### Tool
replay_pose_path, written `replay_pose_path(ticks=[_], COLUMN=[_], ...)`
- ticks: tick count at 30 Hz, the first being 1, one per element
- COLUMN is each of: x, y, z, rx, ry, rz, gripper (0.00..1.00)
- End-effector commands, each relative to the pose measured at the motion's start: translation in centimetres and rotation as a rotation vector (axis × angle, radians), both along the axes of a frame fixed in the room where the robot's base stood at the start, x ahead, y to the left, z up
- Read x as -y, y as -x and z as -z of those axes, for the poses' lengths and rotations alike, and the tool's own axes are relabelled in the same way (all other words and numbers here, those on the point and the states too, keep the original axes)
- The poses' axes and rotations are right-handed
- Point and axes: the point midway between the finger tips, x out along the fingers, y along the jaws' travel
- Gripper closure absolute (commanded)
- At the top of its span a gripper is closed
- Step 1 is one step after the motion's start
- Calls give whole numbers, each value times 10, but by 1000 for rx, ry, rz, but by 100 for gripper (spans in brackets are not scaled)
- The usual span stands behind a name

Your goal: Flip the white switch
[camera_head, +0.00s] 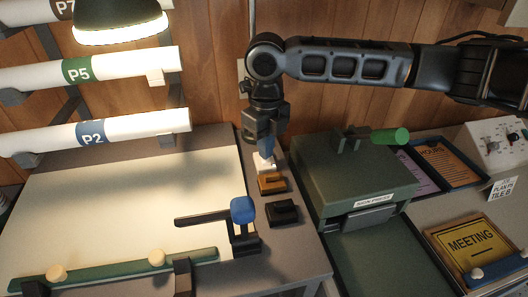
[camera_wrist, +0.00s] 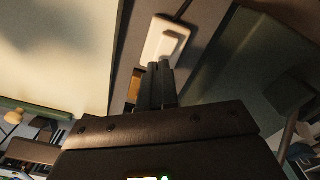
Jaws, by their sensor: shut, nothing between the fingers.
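The white switch (camera_wrist: 165,40) is a white plate with a raised rocker, on the narrow grey strip between the drawing board and the green press. In the head view the white switch (camera_head: 264,163) is partly hidden behind my gripper (camera_head: 267,152). My gripper points down at it, shut and empty. In the wrist view my gripper's fingertips (camera_wrist: 160,66) are together at the near edge of the switch. I cannot tell whether they touch it. Which way the rocker is set is not clear.
An orange-brown block (camera_head: 271,183) and a black block (camera_head: 283,212) sit just in front of the switch. A green press (camera_head: 345,180) stands close on the right. The drawing board (camera_head: 110,200) lies left, with a blue-knobbed lever (camera_head: 242,210). A lamp (camera_head: 120,22) hangs upper left.

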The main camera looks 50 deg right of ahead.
Motion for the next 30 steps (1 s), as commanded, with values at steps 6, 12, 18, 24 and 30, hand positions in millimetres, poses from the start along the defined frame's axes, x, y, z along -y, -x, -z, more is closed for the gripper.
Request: replay_pose_path(ticks=[6,12,18,24,30], x=[0,0,0,0,0], y=[0,0,0,0,0], z=[-20,-34,-49,-59,-59], rx=[1,0,0,0,0], ry=[-1,0,-1,-1,-1], rz=[0,0,0,0,0], gripper=[100,100,100,100,100])
